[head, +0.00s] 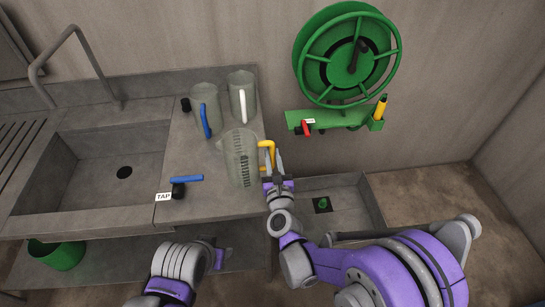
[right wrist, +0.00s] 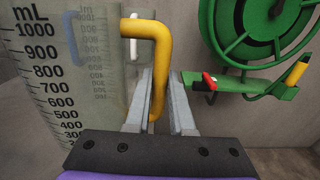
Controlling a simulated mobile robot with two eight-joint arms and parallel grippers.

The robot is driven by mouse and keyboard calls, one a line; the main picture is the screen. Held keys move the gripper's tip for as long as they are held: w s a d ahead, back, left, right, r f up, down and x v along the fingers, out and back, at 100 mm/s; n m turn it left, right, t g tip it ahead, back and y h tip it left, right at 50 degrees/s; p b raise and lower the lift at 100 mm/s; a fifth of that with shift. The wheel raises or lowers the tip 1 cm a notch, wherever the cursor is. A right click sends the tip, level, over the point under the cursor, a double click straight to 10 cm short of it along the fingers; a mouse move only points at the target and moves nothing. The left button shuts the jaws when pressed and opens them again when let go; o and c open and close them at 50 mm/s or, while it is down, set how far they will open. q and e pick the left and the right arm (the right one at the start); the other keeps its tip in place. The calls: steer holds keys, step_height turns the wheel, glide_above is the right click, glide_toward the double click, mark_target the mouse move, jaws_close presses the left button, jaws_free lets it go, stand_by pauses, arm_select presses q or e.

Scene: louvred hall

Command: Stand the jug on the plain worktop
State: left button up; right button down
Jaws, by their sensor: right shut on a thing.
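A clear measuring jug with a yellow handle (head: 240,158) is upright at the right side of the worktop (head: 185,150). I cannot tell whether its base touches the surface. My right gripper (head: 272,172) is shut on the yellow handle, which also shows between its fingers in the right wrist view (right wrist: 158,60). The jug's black scale (right wrist: 45,85) faces the wrist camera. A jug with a blue handle (head: 207,95) and one with a white handle (head: 242,88) stand behind it. My left arm shows at the bottom; its fingers are not clear.
A sink (head: 105,165) is at left, with a blue tap lever (head: 186,178) at the worktop's front. A green hose reel (head: 345,55) hangs on the wall at right, above a low basin (head: 340,208). A green bucket (head: 57,254) is under the sink.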

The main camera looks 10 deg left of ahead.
steer(key=shift+f, duration=0.15)
steer(key=c, duration=0.8)
jaws_free()
steer(key=shift+r, duration=0.25)
steer(key=b+v, duration=0.2)
steer(key=v, duration=0.8)
steer(key=shift+s, duration=0.35)
steer(key=shift+s+d, duration=0.25)
steer(key=shift+s, duration=0.4)
